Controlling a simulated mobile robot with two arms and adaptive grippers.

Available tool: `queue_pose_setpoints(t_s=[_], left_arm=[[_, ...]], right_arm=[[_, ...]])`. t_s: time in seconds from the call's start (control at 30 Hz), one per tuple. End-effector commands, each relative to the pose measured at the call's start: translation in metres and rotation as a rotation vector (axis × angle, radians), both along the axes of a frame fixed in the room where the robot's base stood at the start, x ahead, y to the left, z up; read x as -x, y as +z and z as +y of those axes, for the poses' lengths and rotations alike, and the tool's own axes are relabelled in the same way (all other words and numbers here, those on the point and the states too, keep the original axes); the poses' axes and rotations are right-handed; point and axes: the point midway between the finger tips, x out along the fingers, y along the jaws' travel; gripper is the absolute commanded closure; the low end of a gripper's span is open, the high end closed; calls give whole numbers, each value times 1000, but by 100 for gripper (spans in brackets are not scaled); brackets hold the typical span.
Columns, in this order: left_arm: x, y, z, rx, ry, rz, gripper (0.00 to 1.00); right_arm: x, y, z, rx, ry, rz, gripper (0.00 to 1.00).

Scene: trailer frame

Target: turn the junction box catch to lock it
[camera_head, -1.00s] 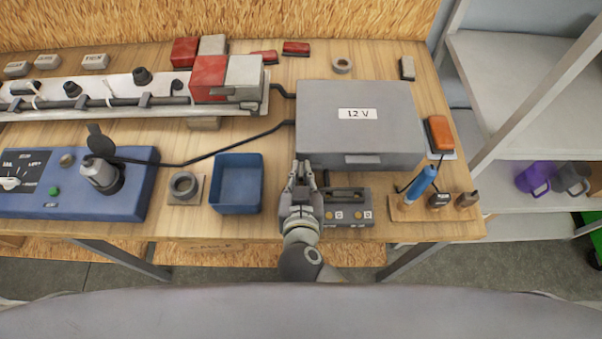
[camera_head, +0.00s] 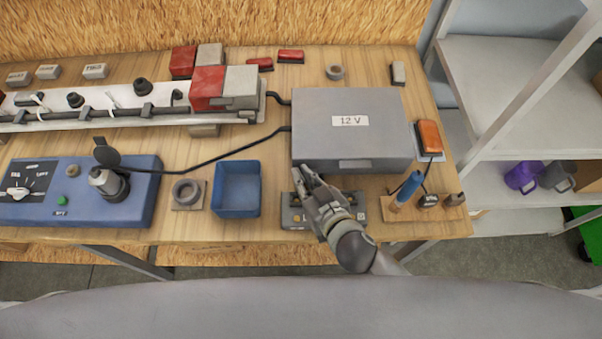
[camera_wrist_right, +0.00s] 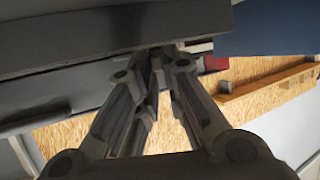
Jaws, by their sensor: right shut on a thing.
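The junction box (camera_head: 350,120) is a grey box with a closed lid and a "12 V" label, at the back of the bench's right half. My right gripper (camera_head: 305,172) is at the left end of its front edge, its fingers slanting up and left. It is shut on the junction box catch, which the fingers hide. In the right wrist view the fingertips (camera_wrist_right: 158,58) meet close under a dark box edge (camera_wrist_right: 100,45); the catch cannot be made out there. A small grey tab (camera_head: 355,163) shows on the box front, right of the gripper. My left gripper is out of view.
A grey device (camera_head: 290,215) lies beneath my right gripper. A blue bin (camera_head: 238,205) stands left of it, and a wooden tool holder (camera_head: 425,213) right. A black cable (camera_head: 215,155) runs to the box's left side. An orange lamp (camera_head: 429,137) sits right of the box.

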Motion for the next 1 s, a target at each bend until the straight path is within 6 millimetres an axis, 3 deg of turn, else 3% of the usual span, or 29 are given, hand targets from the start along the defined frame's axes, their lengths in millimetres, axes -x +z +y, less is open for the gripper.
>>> queue_pose_setpoints(t_s=[0.03,0.3,0.93,0.97,1.0], left_arm=[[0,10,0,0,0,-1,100],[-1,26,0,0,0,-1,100],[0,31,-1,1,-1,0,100],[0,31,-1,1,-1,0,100],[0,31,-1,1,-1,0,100]], right_arm=[[-2,5,-3,6,32,-3,100],[-5,4,-6,2,168,-4,100],[-5,1,-6,-1,223,-3,100],[-5,1,-6,-1,223,-3,88],[-5,1,-6,-1,223,-3,83]])
